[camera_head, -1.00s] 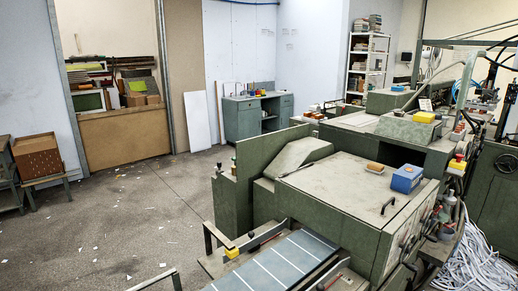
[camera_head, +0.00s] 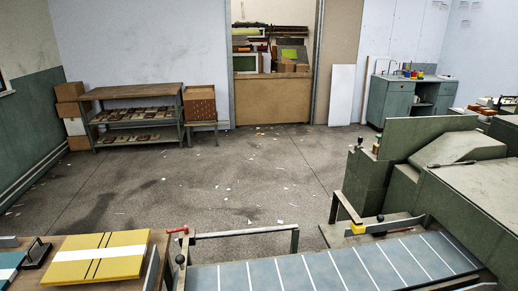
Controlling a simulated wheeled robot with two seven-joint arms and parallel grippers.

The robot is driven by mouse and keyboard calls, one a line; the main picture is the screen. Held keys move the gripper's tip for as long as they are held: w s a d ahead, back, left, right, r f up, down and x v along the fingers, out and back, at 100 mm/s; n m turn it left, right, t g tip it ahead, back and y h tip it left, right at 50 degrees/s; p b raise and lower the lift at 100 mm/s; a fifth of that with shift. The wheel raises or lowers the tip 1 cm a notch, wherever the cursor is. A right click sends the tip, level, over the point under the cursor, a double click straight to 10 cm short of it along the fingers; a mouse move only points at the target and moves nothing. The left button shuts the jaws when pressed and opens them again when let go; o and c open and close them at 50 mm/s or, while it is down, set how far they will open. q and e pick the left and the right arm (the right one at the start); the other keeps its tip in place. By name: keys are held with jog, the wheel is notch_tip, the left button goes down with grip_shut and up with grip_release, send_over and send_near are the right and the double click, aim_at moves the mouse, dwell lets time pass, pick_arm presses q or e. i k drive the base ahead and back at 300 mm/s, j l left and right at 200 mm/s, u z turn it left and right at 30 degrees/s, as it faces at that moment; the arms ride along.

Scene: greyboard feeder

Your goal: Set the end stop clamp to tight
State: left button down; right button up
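The feeder bed (camera_head: 290,275), blue-grey with white cross lines, runs along the bottom of the head view. At its left end are a red handle (camera_head: 177,230) and a dark lever with a black ball knob (camera_head: 180,260). At its far right side, a bar carries a yellow block (camera_head: 357,228) with a black knob (camera_head: 380,218) beside it. I cannot tell which of these is the end stop clamp, or whether it is tight or loose. Neither of my grippers is in view.
A wooden table (camera_head: 75,276) with yellow boards (camera_head: 97,257) stands at lower left. A metal rail (camera_head: 245,234) spans the feeder's far edge. The green machine (camera_head: 400,165) blocks the right. Open floor (camera_head: 200,190) with paper scraps lies beyond, before a shelf bench (camera_head: 135,92).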

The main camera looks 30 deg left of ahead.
aim_at(186, 228)
jog(key=u, duration=1.65)
